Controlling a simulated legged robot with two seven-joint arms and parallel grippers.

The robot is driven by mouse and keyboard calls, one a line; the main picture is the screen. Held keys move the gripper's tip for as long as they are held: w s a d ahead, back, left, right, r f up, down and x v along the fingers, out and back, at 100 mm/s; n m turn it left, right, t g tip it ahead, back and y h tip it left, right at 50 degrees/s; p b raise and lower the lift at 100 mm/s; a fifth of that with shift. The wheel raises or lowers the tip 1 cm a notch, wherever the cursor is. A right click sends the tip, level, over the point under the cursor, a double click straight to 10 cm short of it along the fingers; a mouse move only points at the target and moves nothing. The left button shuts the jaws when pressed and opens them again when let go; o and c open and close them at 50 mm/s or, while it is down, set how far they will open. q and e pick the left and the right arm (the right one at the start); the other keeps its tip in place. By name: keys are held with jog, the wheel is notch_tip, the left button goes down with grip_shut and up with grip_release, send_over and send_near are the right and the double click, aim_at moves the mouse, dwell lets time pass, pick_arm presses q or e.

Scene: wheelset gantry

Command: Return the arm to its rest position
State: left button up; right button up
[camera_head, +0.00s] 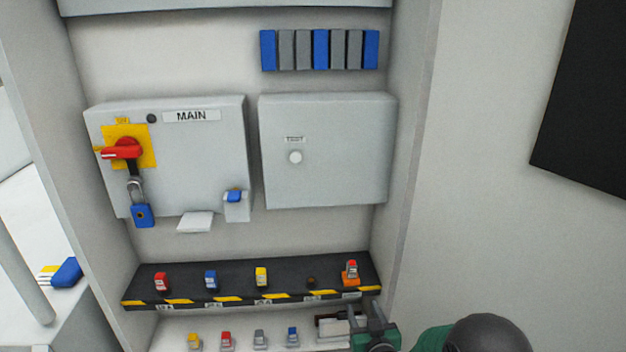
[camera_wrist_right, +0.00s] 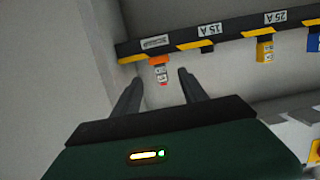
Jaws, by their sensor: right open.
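My right gripper (camera_head: 374,312) is at the lower right of the head view, just in front of the right end of the black shelf. Its two fingers are apart with nothing held between them. That piece (camera_head: 351,272) stands at the shelf's right end in the head view. Part of my green and dark right arm shows at the bottom right. My left gripper is not in view.
The black shelf (camera_head: 215,285) with yellow-striped edge holds red, blue and yellow pieces. Several more pieces stand on a lower ledge (camera_head: 170,335). Above are the MAIN box (camera_head: 200,150) with red handle and blue padlock (camera_head: 143,215), and a second grey box (camera_head: 345,150). A cabinet side wall (camera_head: 408,130) stands right.

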jog(key=s+d+m+g+h, duration=0.15)
jog(key=s+g, duration=0.55)
jog(key=s, duration=0.8)
jog(key=s+d+n+g+y, duration=0.15)
jog(key=s+g, duration=0.45)
jog(key=s, duration=1)
notch_tip(320, 180, up, 13)
jog(key=w+m+h+p, duration=0.1)
jog(key=p, duration=1.3)
jog(key=shift+d+p, duration=0.3)
jog(key=shift+p, duration=0.05)
